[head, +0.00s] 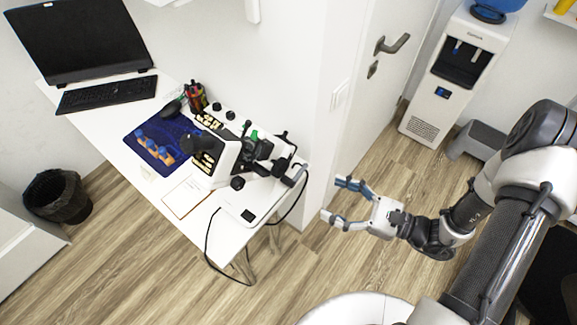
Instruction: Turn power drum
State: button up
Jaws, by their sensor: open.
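A white and black eye-test instrument (228,160) stands on the right end of the white desk. A black round knob (237,183) sticks out low on its near side, and more dark knobs and parts crowd its right side. I cannot tell for sure which one is the power drum. My gripper (334,199) is open and empty, with its two blue-tipped fingers spread and pointing left. It is to the right of the instrument, past the desk's right edge, and apart from it.
The white desk (108,112) also bears a monitor (78,35), a keyboard (107,93), a blue mat (160,125) and a pen cup (195,97). A black cable (207,245) hangs off the desk. A wall corner and door stand behind my gripper. Floor in front is clear.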

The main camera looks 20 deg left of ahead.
notch_tip(320, 180, down, 6)
jog(key=w+d+r+m+t, duration=0.1)
jog(key=m+t, duration=0.2)
jog(key=m, duration=0.1)
jog(key=b, duration=0.4)
send_near(284, 170)
jog(key=x, duration=0.9)
jog(key=shift+s, duration=0.1)
jog(key=shift+c, duration=0.6)
